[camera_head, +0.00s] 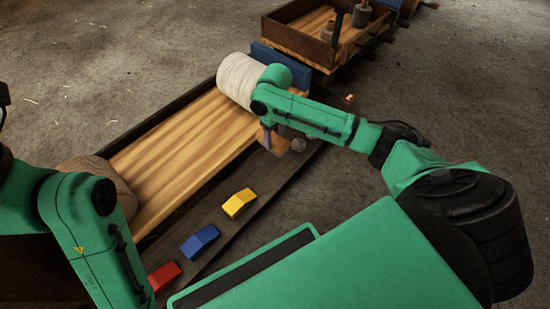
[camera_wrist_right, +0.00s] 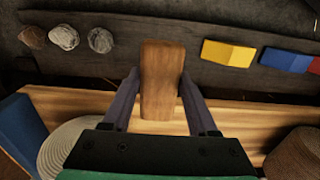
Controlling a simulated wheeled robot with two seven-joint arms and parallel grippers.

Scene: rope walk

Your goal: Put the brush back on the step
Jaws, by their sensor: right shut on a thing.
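My right gripper (camera_wrist_right: 162,105) has its two fingers on either side of the brush (camera_wrist_right: 160,75), a brown wooden block, and is shut on it. In the wrist view the brush's far end overlaps the dark step (camera_wrist_right: 200,85); I cannot tell whether it touches. In the head view my right gripper (camera_head: 268,138) is over the near edge of the pale wooden bed, with part of the brush (camera_head: 277,147) showing below it. The step (camera_head: 262,208) runs along the bed's near side. My left arm enters at the left; its gripper is out of view.
The step carries a yellow block (camera_head: 238,203), a blue block (camera_head: 200,241), a red block (camera_head: 163,276) and rounded balls (camera_wrist_right: 64,37) of yarn or twine. A pale rope coil (camera_head: 240,80) and a brown coil (camera_head: 97,178) sit on the bed (camera_head: 180,140). A cart (camera_head: 300,42) stands behind.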

